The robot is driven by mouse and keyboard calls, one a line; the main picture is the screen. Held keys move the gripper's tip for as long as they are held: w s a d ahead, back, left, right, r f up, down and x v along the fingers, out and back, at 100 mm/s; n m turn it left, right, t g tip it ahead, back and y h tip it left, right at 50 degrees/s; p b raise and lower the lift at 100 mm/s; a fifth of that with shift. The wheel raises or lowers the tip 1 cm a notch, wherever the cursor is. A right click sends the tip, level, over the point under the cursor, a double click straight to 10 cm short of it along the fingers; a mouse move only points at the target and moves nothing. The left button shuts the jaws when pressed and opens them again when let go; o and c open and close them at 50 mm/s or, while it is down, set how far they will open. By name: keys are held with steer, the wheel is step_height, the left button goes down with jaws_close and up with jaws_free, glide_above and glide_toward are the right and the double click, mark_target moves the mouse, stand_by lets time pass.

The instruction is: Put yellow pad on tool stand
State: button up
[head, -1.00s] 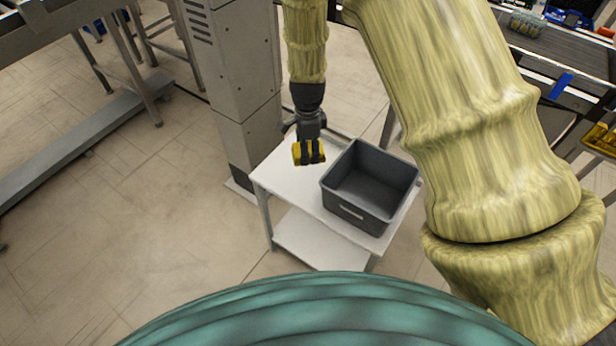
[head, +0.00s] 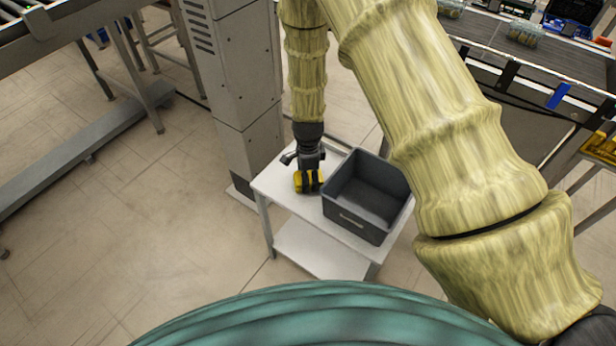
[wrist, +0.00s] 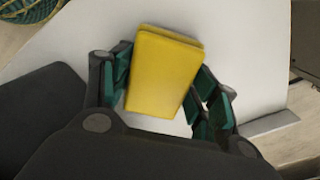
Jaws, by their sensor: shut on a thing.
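The yellow pad (head: 302,182) is between the fingers of my gripper (head: 310,181), at the white tool stand's (head: 276,186) top, left of the grey bin. In the wrist view the yellow pad (wrist: 163,72) sits slightly tilted between the two dark-and-green fingers of my gripper (wrist: 165,85), with the white stand top (wrist: 258,50) behind it. My gripper is shut on the pad. I cannot tell whether the pad's underside touches the stand top.
A grey open bin (head: 357,225) stands on the right part of the stand and looks empty. A grey metal column (head: 238,90) rises just behind the stand's left. A conveyor (head: 500,50) runs at the upper right.

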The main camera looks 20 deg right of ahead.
steer(key=shift+f, duration=0.3)
steer(key=o, duration=0.9)
steer(key=shift+r, duration=0.15)
steer(key=shift+r+b, duration=0.65)
steer(key=shift+r, duration=5.25)
